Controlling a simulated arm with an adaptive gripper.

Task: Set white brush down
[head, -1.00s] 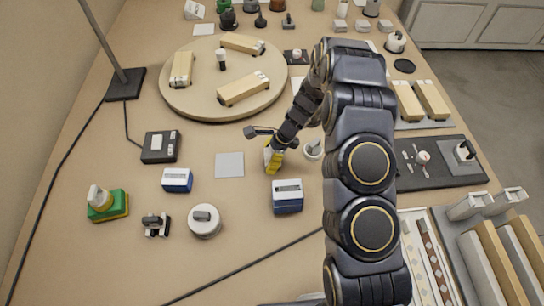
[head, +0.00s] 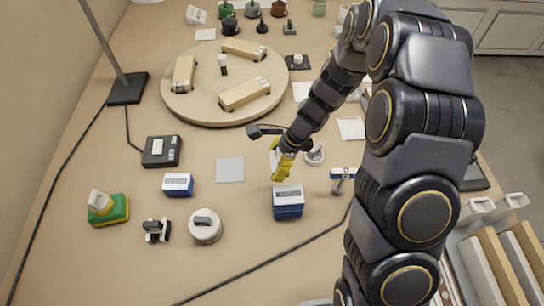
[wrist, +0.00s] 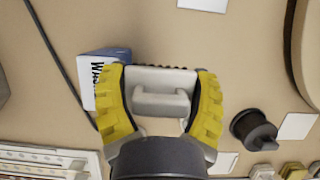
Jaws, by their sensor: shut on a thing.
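My gripper (wrist: 163,78) has yellow padded fingers and is shut on the white brush (wrist: 160,98). The wrist view shows the brush's pale block and raised handle between the fingers, with a strip of dark bristles at its far edge. In the head view, my gripper (head: 283,166) is over the bench, just behind a blue-and-white box (head: 288,203), and the brush (head: 274,153) is mostly hidden by the fingers. I cannot tell whether the brush touches the bench.
A grey square pad (head: 230,170) lies left of my gripper. A round wooden board (head: 210,105) with several blocks is behind. Bare bench lies around the pad.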

